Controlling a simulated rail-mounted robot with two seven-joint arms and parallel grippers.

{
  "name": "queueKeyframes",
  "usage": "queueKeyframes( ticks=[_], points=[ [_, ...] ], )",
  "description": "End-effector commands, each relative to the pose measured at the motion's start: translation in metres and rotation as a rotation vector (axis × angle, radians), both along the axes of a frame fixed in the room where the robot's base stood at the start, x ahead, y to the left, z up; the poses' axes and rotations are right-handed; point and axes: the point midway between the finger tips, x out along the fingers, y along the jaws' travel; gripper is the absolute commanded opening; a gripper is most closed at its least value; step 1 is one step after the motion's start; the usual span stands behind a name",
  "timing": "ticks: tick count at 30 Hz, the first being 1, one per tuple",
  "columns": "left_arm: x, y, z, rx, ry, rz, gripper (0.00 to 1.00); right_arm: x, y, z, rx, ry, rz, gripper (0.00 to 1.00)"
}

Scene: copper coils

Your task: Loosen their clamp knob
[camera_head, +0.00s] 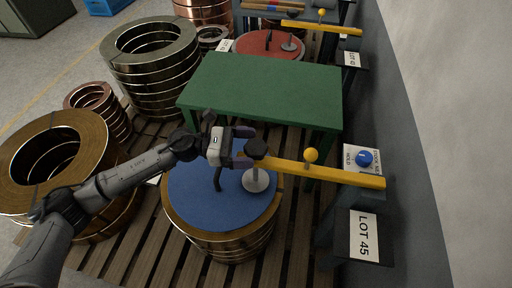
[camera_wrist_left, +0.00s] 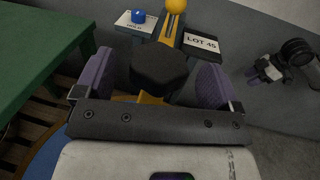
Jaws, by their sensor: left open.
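A black clamp knob (camera_head: 256,148) sits at the near end of a yellow clamp bar (camera_head: 345,176), above a silver pressure foot (camera_head: 257,182) that stands on the blue round cover (camera_head: 200,200) of a copper coil. My left gripper (camera_head: 244,147) is open at the knob. In the left wrist view the dark many-sided knob (camera_wrist_left: 158,66) lies between the two purple finger pads (camera_wrist_left: 153,82), with a gap visible on each side.
A yellow ball (camera_head: 311,155) tops the bar. A blue button (camera_head: 365,158) and a LOT 45 sign (camera_head: 364,236) are at the right. A green table (camera_head: 262,92) stands just behind. Coils (camera_head: 154,65) stand on wooden slats at left. A black handle (camera_head: 218,178) rises from the blue cover.

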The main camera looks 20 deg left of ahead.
Motion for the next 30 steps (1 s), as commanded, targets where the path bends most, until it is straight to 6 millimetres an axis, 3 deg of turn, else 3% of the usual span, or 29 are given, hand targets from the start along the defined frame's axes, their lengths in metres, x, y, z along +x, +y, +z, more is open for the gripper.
queueKeyframes(
  ticks=[7, 20, 30],
  points=[
    [0.008, -0.02, 0.0, 0.0, -0.001, 0.001, 0.89, 0.0, 0.001, -0.004, 0.002, 0.0, -0.001, 0.43],
    [0.009, -0.024, 0.0, 0.0, 0.001, 0.001, 0.88, 0.0, -0.001, -0.004, -0.005, 0.0, 0.004, 0.43],
    [0.009, -0.024, 0.0, 0.0, 0.001, 0.001, 0.55, 0.0, -0.002, -0.004, -0.009, 0.001, 0.007, 0.43]
  ],
)
